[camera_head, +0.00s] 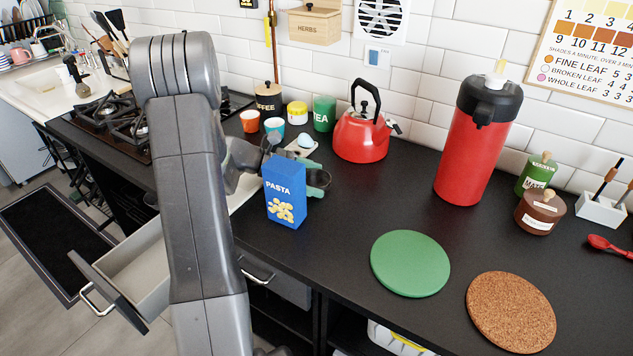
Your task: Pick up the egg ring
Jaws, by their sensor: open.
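My gripper (317,181) is low over the black counter, behind the blue pasta box (285,194). The box and my own arm hide much of it. Its grey-green fingertips show just right of the box and are open. A small dark rounded shape shows around the fingertips. I cannot tell whether it is the egg ring or part of my gripper. The egg ring cannot be made out clearly anywhere else, and I see nothing held.
A red kettle (361,137) stands behind the gripper, with a green tea tin (324,114) and cups to its left. A red flask (477,150) stands to the right. A green mat (410,263) and a cork mat (511,312) lie in front. A drawer (140,268) is open.

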